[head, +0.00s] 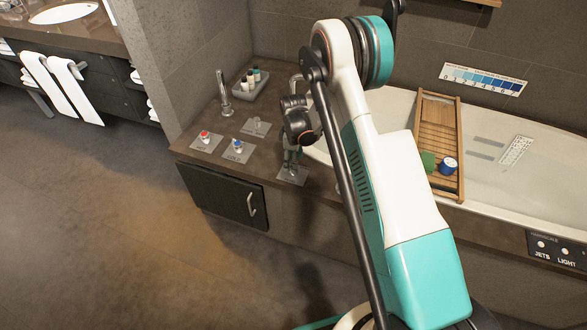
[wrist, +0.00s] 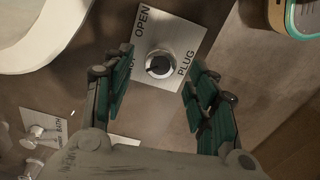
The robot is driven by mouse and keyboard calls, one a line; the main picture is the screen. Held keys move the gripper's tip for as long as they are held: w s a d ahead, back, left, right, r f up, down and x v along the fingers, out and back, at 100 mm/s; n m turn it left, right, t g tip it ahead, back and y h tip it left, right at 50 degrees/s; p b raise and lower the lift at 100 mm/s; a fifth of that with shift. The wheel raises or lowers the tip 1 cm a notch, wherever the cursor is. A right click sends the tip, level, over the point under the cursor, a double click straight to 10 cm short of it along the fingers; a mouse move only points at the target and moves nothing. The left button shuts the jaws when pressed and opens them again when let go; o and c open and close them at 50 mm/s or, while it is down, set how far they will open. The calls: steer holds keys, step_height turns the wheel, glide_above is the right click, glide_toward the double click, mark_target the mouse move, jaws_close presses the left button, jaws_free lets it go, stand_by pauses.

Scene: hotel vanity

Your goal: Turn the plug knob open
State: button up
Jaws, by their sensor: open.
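The plug knob (wrist: 158,65) is a round silver knob with a dark centre on a light square plate (wrist: 178,36). The plate carries the words OPEN and PLUG in the wrist view. My gripper (wrist: 160,98) is open, with one green-padded finger on each side below the knob in the picture; the knob lies between and beyond the fingertips, and I see no contact. In the head view my gripper (head: 291,158) points down over a plate (head: 293,175) at the deck's front edge, and it hides the knob there.
A red-topped knob (head: 204,136), a blue-topped knob (head: 238,145) and another plated control (head: 257,127) stand left of my gripper. A tall spout (head: 223,92) and a tray of bottles (head: 252,85) are behind. The bathtub (head: 400,105) with a wooden caddy (head: 425,120) lies right.

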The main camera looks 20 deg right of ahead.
steer(key=shift+f+b, duration=0.45)
steer(key=shift+f, duration=1.3)
steer(key=c, duration=1.1)
